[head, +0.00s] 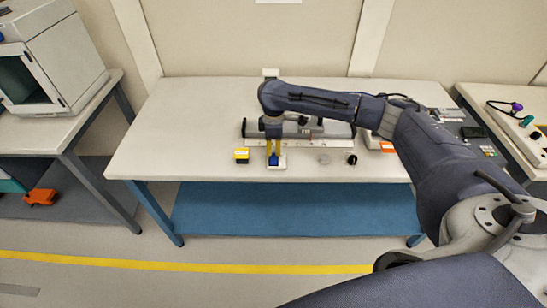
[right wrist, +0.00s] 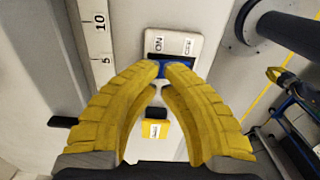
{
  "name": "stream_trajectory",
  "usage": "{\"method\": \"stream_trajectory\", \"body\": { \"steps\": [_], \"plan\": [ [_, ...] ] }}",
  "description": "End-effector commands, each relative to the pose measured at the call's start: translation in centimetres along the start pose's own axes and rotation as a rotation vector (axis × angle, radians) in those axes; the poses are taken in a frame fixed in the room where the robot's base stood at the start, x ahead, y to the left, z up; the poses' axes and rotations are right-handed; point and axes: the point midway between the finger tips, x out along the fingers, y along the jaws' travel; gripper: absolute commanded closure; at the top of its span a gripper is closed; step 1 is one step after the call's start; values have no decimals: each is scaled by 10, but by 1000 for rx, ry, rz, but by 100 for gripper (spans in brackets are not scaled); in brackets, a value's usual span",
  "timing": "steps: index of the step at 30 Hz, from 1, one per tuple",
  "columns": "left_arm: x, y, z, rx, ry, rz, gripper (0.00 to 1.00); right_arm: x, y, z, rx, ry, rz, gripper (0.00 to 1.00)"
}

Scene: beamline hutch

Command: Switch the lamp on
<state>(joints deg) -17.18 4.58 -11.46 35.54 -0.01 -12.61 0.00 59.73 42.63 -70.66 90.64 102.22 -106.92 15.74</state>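A small pale switch plate (head: 283,163) with a blue rocker (head: 273,161) sits near the front edge of the white table. In the right wrist view the plate (right wrist: 188,42) carries ON and OFF labels, with the blue rocker (right wrist: 161,70) at the fingertips. My right gripper (head: 273,153) points down over the plate. I cannot tell contact or which way the rocker is tipped. I cannot make out a lamp for certain. My left gripper is not in view.
A yellow and black block (head: 241,155) stands just left of the plate. A dark rail device (head: 335,131) lies behind, with a ruled strip along it. A clear disc (head: 323,159) and a black round part (head: 351,159) lie to the right. The table's left part (head: 185,130) is clear.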

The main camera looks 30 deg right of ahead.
Motion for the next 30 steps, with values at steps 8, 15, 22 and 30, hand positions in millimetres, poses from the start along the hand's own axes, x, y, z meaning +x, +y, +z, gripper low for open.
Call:
{"method": "stream_trajectory", "body": {
  "steps": [8, 15, 22, 30],
  "plan": [
    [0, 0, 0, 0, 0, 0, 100, 4, 0, 0, 0, 0, -1, 100],
    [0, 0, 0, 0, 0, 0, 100, 7, 0, 0, 0, 0, -1, 100],
    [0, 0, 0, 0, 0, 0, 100, 10, 0, 0, 1, 0, 0, 100],
    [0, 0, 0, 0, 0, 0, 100, 13, 0, 0, 0, 0, 0, 100]
  ]
}}
